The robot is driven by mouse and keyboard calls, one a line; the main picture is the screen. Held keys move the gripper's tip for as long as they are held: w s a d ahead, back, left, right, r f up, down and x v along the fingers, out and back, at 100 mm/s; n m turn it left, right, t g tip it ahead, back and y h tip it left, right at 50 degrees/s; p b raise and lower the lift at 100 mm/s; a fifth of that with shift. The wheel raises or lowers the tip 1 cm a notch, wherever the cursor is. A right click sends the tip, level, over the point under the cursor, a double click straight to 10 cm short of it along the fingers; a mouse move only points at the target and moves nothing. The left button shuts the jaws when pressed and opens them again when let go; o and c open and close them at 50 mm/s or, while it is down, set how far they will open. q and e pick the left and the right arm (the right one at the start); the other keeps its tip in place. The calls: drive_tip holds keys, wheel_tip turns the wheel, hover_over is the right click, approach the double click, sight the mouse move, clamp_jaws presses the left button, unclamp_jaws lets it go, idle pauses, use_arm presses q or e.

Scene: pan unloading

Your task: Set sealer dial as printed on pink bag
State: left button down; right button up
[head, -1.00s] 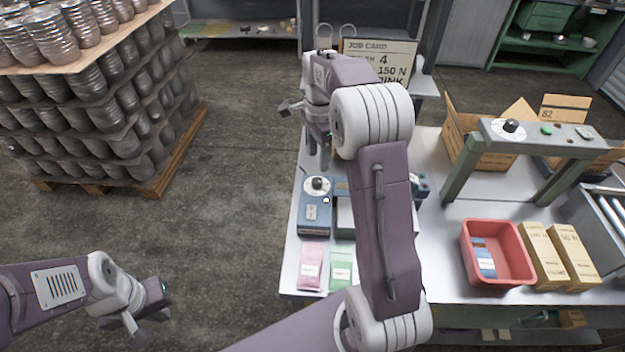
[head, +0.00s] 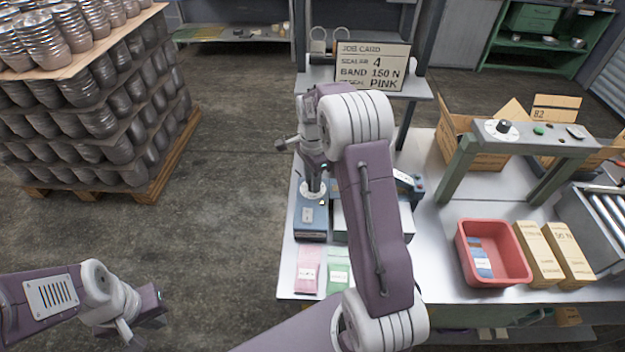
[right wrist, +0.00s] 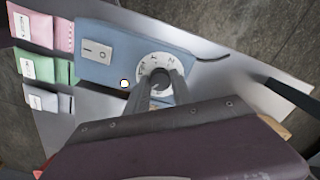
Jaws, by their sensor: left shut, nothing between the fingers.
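The blue sealer (head: 311,222) stands on the bench; its white dial (right wrist: 140,62) has a dark knob (right wrist: 160,77) and marks too small to read surely. My right gripper (head: 313,187) points down at the dial, its fingertips on either side of the knob in the right wrist view (right wrist: 164,84); whether they press on it is unclear. The pink bag (head: 307,268) lies in front of the sealer beside a green bag (head: 338,270); its print is too small to read. My left gripper (head: 148,322) is shut and empty, left of the bench.
The job card (head: 372,66) reads SEALER 4, BAND 150 N and PINK. A red tray (head: 494,252) with packets and two cartons (head: 538,254) are at the right. A stand with another dial (head: 501,130) is behind them. My right arm hides part of the bench.

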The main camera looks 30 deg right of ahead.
clamp_jaws()
drive_tip(key=shift+r, duration=0.1)
drive_tip(key=shift+n+p, duration=0.6)
drive_tip(key=shift+n, duration=0.1)
drive_tip(key=n+p, duration=0.1)
drive_tip(key=n, duration=0.1)
drive_tip(key=shift+r+n, duration=0.1)
drive_tip(key=shift+n, duration=0.2)
drive_tip(key=n+p, duration=0.1)
drive_tip(key=n, duration=0.2)
drive_tip(key=shift+p, duration=0.4)
drive_tip(key=shift+w+d+n+p, duration=0.1)
drive_tip(key=shift+n+p, duration=0.35)
drive_tip(key=shift+n, duration=0.95)
